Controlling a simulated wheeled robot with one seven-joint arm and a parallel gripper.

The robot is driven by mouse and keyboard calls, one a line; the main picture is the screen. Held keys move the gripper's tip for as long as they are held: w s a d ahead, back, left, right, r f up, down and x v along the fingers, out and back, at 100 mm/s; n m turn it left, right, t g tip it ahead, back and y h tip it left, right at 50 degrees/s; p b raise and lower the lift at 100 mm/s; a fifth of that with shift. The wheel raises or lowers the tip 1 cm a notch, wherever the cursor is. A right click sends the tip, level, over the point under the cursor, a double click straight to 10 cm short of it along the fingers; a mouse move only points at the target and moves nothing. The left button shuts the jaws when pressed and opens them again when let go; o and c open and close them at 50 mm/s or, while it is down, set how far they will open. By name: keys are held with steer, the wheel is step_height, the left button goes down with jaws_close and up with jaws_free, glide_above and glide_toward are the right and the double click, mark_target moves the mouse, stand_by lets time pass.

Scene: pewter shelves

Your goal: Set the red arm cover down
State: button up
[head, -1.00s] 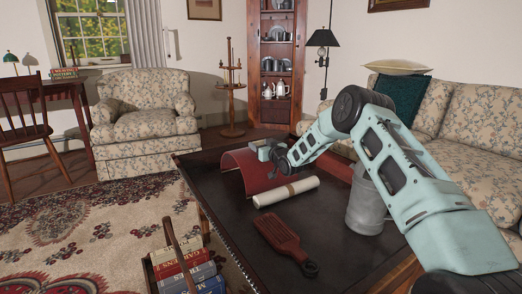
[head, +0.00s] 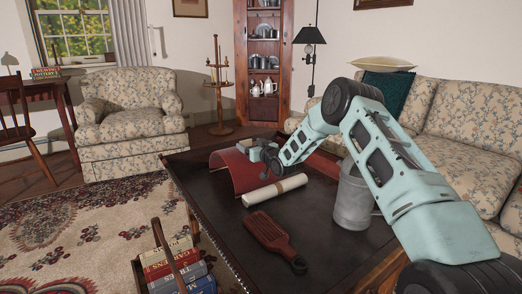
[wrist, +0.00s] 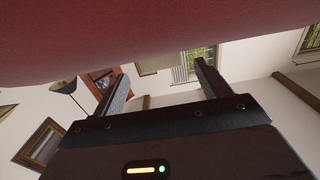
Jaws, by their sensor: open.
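The red arm cover (head: 236,170) is a curved, arched sheet at the far left part of the dark table (head: 320,215). It appears to rest on the tabletop, bowed upward. The cover's red underside or face (wrist: 150,35) fills the top of that view, close to the fingers. Whether the fingers touch it I cannot tell.
A rolled paper (head: 274,190) lies in front of the cover. A wooden paddle-like brush (head: 270,236) and a grey metal tankard (head: 350,200) are on the table. A book carrier (head: 170,262) stands at the near left. A floral sofa (head: 465,125) is to the right.

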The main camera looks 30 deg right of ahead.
steer(key=s+p, duration=0.2)
steer(key=s, duration=0.8)
steer(key=shift+d+p, duration=0.15)
steer(key=shift+p, duration=0.15)
steer(key=s+a+r+n+g+y, duration=0.1)
steer(key=a+r+g, duration=0.1)
steer(key=a, duration=0.5)
steer(key=s+a+r+n+g+y, duration=0.1)
steer(key=a+g, duration=0.1)
steer(key=a, duration=0.6)
steer(key=s+a+r+n+g+y, duration=0.15)
steer(key=s+a+g, duration=0.45)
steer(key=s+a, duration=0.9)
steer(key=s+a+r+n+g+h, duration=0.1)
steer(key=s+g, duration=0.3)
steer(key=s, duration=1.2)
steer(key=s+a+r+n+g+h, duration=0.1)
steer(key=s+a+n+g+h, duration=0.1)
steer(key=s, duration=1.4)
steer(key=shift+a+r+n+g, duration=0.2)
steer(key=shift+a+n+g, duration=0.15)
steer(key=shift+a+g, duration=0.5)
steer(key=shift+s+d+h, duration=0.1)
steer(key=shift+d+h, duration=0.1)
steer(key=shift+h, duration=0.05)
